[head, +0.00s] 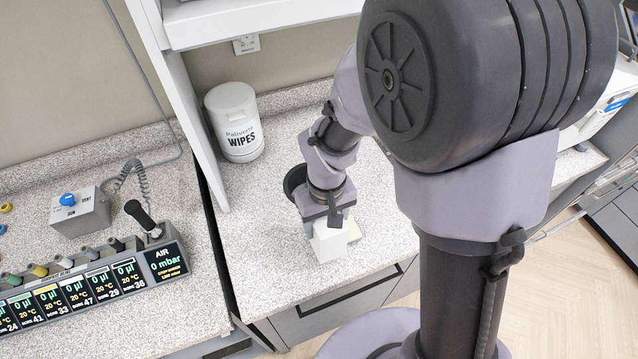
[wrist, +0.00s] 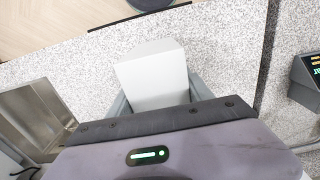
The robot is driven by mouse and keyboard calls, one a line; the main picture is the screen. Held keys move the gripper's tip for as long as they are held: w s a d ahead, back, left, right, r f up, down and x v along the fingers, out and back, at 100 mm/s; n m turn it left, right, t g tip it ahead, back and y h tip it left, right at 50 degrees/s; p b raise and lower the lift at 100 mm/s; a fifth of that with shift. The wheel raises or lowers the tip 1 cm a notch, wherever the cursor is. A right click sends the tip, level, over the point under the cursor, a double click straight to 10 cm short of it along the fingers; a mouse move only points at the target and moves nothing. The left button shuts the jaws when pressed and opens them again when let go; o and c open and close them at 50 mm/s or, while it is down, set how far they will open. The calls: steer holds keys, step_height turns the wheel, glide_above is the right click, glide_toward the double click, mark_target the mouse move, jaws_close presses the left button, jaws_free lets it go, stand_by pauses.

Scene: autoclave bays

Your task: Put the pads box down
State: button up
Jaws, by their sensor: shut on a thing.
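The pads box is a plain white box (head: 328,245) under my gripper (head: 330,219), near the front edge of the countertop (head: 265,255). My gripper is shut on it. In the wrist view the white box (wrist: 152,75) lies between the grey fingers, with the speckled counter around it. The box's lower end is close to the counter; I cannot tell whether it touches. My gripper hides its upper part in the head view.
A white wipes tub (head: 233,120) stands at the back left of this counter. A control panel (head: 90,285) is on the left counter. A metal tray-like thing (wrist: 35,115) is left in the wrist view. Counter left of the box is clear.

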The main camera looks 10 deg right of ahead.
steer(key=shift+w+a+f+b, duration=0.1)
steer(key=shift+w+f+b, duration=0.1)
steer(key=shift+f, duration=0.4)
steer(key=shift+w+a+f+b, duration=0.1)
steer(key=shift+w+f+b, duration=0.15)
steer(key=shift+f, duration=0.35)
steer(key=shift+w+f+b, duration=0.15)
steer(key=shift+w+f, duration=0.05)
steer(key=shift+f, duration=0.4)
steer(key=shift+s+f, duration=0.1)
steer(key=shift+f, duration=0.05)
steer(key=o, duration=1.5)
